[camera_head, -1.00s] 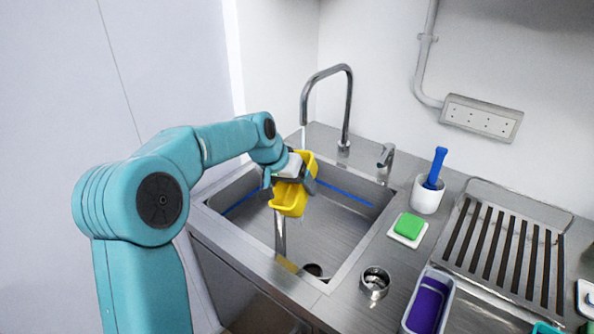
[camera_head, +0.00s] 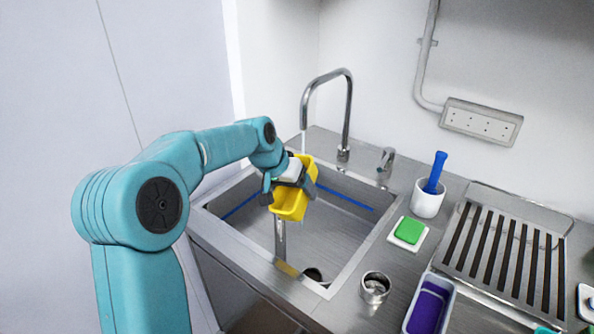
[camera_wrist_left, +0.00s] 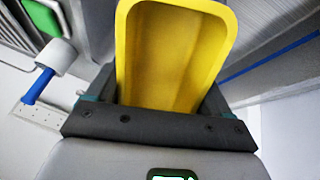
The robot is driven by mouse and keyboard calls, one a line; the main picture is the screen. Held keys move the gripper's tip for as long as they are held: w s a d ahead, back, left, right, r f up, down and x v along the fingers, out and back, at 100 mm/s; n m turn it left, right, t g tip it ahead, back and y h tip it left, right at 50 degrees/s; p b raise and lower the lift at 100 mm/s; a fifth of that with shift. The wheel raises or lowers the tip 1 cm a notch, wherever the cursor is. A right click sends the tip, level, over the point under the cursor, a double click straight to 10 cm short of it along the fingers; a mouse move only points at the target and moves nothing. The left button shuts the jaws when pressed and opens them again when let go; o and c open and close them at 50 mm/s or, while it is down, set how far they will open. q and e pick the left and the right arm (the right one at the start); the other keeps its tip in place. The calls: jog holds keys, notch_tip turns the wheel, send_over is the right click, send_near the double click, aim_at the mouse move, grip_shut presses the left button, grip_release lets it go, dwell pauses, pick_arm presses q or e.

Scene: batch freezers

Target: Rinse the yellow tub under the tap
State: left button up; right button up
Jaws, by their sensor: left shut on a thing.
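My left gripper (camera_head: 288,186) is shut on the yellow tub (camera_head: 290,206) and holds it tilted above the sink basin. In the left wrist view the tub (camera_wrist_left: 175,50) sits between the two fingers, its hollow inside facing the camera and no contents visible. The tap (camera_head: 348,105) arches over the basin, its spout end above the tub. A thin pale streak below the spout looks like running water, and it meets the tub's upper end. The tap lever (camera_head: 385,162) stands to the right. My right gripper is not in view.
The sink (camera_head: 340,225) has a raised rim around the tub. To its right are a green sponge (camera_head: 409,230) on a white dish, a white cup (camera_head: 427,200) with a blue-handled tool, a metal ring (camera_head: 375,288), a purple-lined container (camera_head: 428,305) and a slatted rack (camera_head: 505,240).

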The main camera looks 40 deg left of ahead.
pick_arm(q)
jog(key=shift+s+d+r, duration=1.75)
jog(key=shift+s+r, duration=0.15)
jog(key=shift+r, duration=0.15)
